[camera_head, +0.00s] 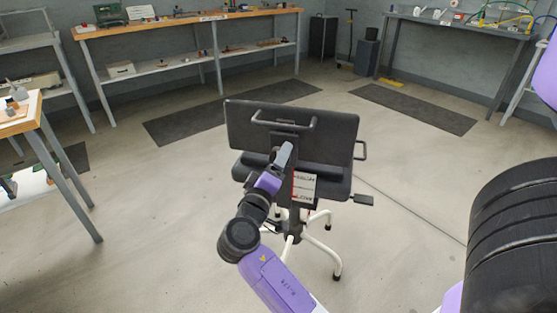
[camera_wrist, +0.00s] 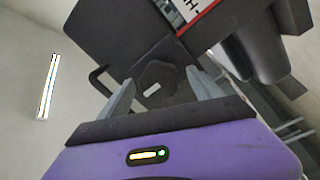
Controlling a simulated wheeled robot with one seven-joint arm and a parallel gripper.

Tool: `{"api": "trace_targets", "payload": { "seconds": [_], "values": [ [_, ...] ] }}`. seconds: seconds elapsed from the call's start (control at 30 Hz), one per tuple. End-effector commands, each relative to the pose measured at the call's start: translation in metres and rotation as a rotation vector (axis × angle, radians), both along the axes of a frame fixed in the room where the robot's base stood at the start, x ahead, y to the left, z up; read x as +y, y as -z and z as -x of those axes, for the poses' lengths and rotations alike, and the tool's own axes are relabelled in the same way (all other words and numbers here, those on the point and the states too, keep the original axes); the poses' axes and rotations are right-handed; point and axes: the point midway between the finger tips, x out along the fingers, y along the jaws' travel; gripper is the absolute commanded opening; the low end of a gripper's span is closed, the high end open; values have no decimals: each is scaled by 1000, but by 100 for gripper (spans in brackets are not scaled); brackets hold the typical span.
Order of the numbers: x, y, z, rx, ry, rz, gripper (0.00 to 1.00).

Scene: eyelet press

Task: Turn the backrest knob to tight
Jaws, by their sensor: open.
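A black chair with a wide backrest (camera_head: 340,128) stands on the floor ahead, its back towards me. My gripper (camera_head: 286,154) is at the lower back of the chair in the head view. The dark lobed backrest knob (camera_wrist: 158,76) shows in the wrist view, with a small pale mark on its lower edge. My gripper (camera_wrist: 160,79) is open, with one finger on either side of the knob in that view. I cannot tell whether the fingers touch it. The knob is not distinguishable in the head view, where my gripper covers that area.
A white and red label plate (camera_head: 304,186) hangs below the backrest, right of my gripper. A lever paddle (camera_head: 363,199) sticks out at the right of the seat. White chair legs (camera_head: 322,248) spread below. Workbenches (camera_head: 190,25) line the walls; the floor around the chair is clear.

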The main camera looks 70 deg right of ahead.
Motion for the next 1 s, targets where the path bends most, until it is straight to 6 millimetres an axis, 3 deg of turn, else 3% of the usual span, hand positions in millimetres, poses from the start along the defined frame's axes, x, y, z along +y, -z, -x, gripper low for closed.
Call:
{"api": "trace_targets", "payload": {
  "seconds": [0.2,0.4,1.0],
  "values": [
    [37,3,0,1,-5,-2,75],
    [62,4,1,0,-3,-2,75],
    [68,5,2,0,0,-1,75]
  ]
}}
